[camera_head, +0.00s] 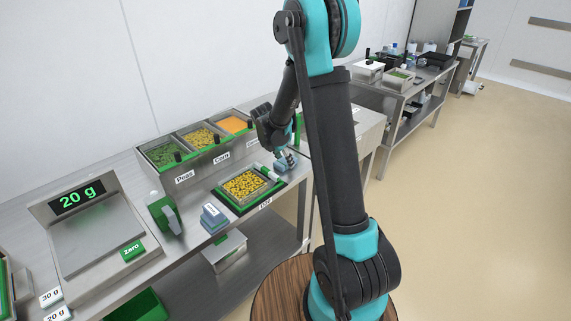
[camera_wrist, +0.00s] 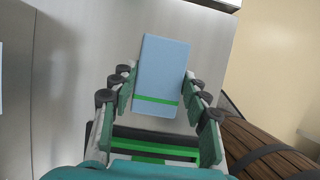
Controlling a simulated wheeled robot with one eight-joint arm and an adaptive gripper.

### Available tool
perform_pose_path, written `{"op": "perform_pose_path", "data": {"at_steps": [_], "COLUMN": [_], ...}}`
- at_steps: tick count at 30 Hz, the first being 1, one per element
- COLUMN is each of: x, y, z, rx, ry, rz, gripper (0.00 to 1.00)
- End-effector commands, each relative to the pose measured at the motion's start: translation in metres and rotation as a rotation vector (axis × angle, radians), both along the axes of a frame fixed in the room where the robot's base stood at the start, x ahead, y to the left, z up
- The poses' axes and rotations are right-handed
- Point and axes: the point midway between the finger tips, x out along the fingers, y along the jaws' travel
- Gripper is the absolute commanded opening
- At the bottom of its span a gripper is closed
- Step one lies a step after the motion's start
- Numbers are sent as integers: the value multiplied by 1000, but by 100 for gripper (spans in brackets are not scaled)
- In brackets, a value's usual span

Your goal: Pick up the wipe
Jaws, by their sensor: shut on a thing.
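The wipe (camera_wrist: 162,72) is a flat light-blue rectangle with a green stripe near its lower end in the wrist view. My gripper (camera_wrist: 158,90) is shut on it, with fingers along its left and right sides. The wipe is over a bare steel surface; I cannot tell whether it touches it. In the head view my gripper (camera_head: 285,161) is at the right end of the steel counter, just right of the tray of corn. The wipe is too small there to tell apart from the gripper.
The green-rimmed tray (camera_head: 224,196) of corn stands close left of my gripper. A bin unit (camera_head: 207,158) with peas, corn and an orange filling stands behind. A labelled blue block (camera_head: 213,217), a green handheld device (camera_head: 165,213) and a scale (camera_head: 95,240) reading 20 g are further left.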

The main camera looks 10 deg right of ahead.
Motion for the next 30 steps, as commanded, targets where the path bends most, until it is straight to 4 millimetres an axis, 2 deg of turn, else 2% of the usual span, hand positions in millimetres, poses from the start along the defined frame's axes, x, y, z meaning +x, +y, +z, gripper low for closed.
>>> {"op": "perform_pose_path", "data": {"at_steps": [11,17,20,30], "x": [0,0,-1,-1], "y": [0,0,0,0], "z": [3,20,40,135], "rx": [0,0,0,0], "ry": [0,0,0,0], "rz": [0,0,0,0], "gripper": [21,21,21,21]}}
